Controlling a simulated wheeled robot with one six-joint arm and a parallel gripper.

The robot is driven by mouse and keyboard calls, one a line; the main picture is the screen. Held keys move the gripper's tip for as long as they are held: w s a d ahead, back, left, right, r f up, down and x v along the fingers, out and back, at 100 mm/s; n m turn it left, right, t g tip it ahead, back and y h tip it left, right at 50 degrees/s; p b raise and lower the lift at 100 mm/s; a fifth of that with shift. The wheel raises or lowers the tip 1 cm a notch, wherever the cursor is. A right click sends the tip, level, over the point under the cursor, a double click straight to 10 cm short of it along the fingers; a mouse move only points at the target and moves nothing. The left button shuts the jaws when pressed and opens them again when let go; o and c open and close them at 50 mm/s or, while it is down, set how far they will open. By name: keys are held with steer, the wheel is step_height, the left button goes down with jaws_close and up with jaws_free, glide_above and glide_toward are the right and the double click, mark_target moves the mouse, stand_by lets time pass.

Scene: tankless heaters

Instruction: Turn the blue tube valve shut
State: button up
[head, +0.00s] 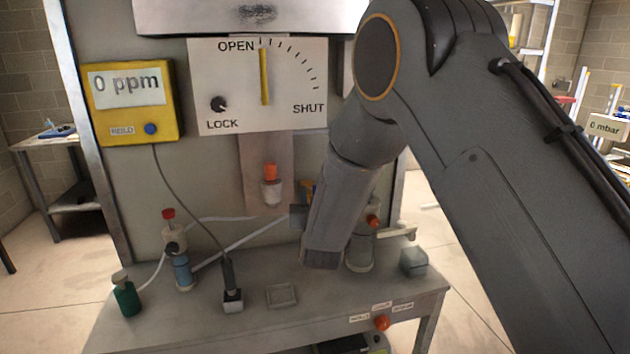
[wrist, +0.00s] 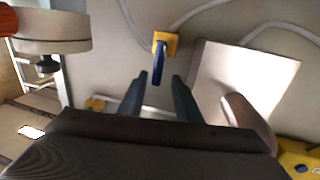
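The blue tube valve shows in the wrist view as a blue lever (wrist: 158,66) on a yellow body (wrist: 171,42), against the pale panel with a white tube near it. The lever points down in that picture. My gripper (wrist: 160,84) is open, with one finger on each side of the lever's lower end. I see gaps beside the lever; whether the fingers reach its depth I cannot tell. In the head view my arm hides most of the valve. Only a bit of yellow shows beside my wrist.
A sign (head: 233,88) reads OPEN to SHUT, its yellow pointer upright at OPEN. A yellow meter (head: 130,103) reads 0 ppm. White tubes run along the panel.

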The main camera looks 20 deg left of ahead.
steer(key=x, duration=0.1)
steer(key=p+x, duration=0.1)
steer(key=x, duration=0.3)
steer(key=shift+w+d+r+p, duration=0.1)
steer(key=shift+w+d+p, duration=0.15)
steer(key=shift+d+p, duration=0.05)
steer(key=shift+w+a, duration=0.35)
steer(key=shift+w, duration=0.3)
steer(key=shift+c, duration=0.3)
jaws_close()
